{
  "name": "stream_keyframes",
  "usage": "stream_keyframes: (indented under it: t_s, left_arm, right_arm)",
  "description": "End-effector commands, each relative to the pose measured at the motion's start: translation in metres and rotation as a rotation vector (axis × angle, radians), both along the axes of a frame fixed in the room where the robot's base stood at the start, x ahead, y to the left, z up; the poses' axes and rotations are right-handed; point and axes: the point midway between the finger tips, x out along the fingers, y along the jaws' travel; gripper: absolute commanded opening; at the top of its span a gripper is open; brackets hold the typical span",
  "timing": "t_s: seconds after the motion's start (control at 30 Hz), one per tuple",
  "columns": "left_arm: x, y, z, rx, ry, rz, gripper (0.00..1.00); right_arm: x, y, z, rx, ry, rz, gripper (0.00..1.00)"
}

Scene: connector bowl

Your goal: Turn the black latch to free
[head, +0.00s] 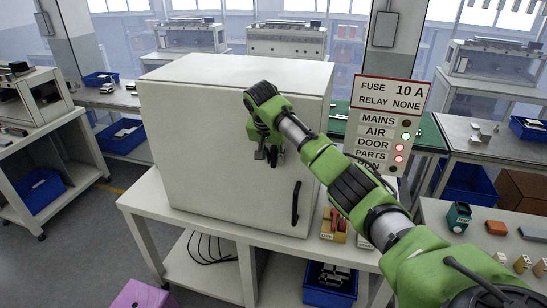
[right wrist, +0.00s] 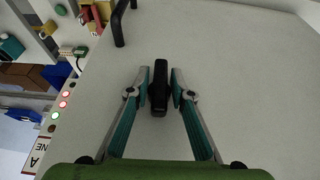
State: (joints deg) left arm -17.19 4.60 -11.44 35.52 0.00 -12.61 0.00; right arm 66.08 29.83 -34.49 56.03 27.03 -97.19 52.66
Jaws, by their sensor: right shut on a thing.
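The black latch (right wrist: 159,88) is on the pale front door of the large cabinet (head: 228,165). In the right wrist view it lies lengthwise between the two fingers of my right gripper (right wrist: 159,92), one finger on each side. My right gripper (head: 270,157) is shut on it, close to the door. In the head view the gripper mostly hides the latch, so its angle is hard to tell there. The door looks closed. My left gripper is not in view.
A black bar handle (head: 295,203) is on the door below the latch. A sign panel (head: 385,120) with lamps stands right of the cabinet, AIR green, DOOR and PARTS red. Yellow holders (head: 334,225) stand on the bench. A blue bin (head: 330,285) is below.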

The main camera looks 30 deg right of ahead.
Motion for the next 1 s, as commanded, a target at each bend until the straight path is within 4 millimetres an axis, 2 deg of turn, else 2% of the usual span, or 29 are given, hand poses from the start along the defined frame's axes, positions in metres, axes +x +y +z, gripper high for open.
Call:
stream_keyframes:
  t_s: [0.13,0.17,0.2,0.5,0.63,1.0]
  left_arm:
    - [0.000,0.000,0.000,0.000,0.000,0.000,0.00]
    - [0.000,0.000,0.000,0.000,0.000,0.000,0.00]
    - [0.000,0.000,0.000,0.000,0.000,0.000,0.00]
    - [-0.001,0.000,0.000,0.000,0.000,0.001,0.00]
    - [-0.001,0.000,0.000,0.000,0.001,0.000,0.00]
    - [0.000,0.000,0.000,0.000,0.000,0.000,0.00]
  right_arm:
    - [-0.001,0.000,-0.002,0.001,0.005,0.000,0.00]
    - [-0.001,0.000,-0.002,0.001,0.005,0.000,0.26]
    - [-0.001,0.000,-0.002,0.001,0.005,0.000,0.29]
    - [0.000,0.000,0.000,0.001,0.001,0.000,0.29]
    - [-0.002,0.003,0.008,0.001,-0.002,0.002,0.29]
    - [-0.019,0.025,0.077,0.002,-0.002,0.002,0.29]
